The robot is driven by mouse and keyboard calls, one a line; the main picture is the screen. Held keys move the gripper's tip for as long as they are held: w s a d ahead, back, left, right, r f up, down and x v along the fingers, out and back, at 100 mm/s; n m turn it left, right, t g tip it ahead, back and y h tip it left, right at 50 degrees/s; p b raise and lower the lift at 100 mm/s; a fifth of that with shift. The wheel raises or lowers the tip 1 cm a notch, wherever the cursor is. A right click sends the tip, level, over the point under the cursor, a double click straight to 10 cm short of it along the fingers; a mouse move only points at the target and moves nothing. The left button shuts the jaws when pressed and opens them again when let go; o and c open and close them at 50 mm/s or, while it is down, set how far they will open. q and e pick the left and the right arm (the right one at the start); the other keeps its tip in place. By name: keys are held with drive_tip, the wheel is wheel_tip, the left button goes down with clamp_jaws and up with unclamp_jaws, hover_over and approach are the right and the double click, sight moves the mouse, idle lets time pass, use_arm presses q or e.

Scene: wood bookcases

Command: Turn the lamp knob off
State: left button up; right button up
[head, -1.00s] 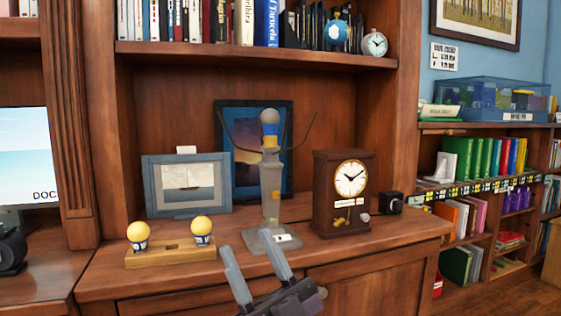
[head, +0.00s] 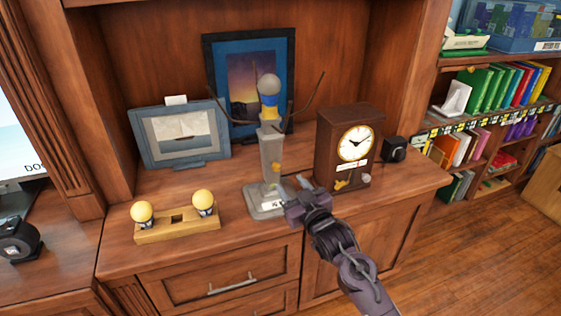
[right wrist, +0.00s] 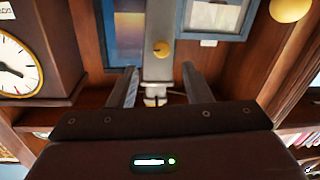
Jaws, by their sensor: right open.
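The lamp (head: 271,155) is a grey post on a square base, with a grey bulb (head: 268,85) that does not look lit and thin branching arms. My right gripper (head: 293,184) is open in front of the lamp's lower post and base. In the right wrist view its two fingers (right wrist: 159,78) are spread with the post between their lines, and the knob lies beyond the fingertips, seemingly untouched. My left gripper is not in view.
A brown clock (head: 347,150) stands close to the right of the lamp. A wooden holder (head: 178,228) with two yellow bulbs is at the left. Framed pictures (head: 180,135) stand behind. The desk front between holder and lamp is clear.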

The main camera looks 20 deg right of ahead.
sight(277, 168)
drive_tip(key=w, duration=0.4)
drive_tip(key=w+a, duration=0.1)
drive_tip(key=w, duration=0.2)
drive_tip(key=shift+a, duration=0.1)
drive_tip(key=shift+p, duration=0.3)
clamp_jaws()
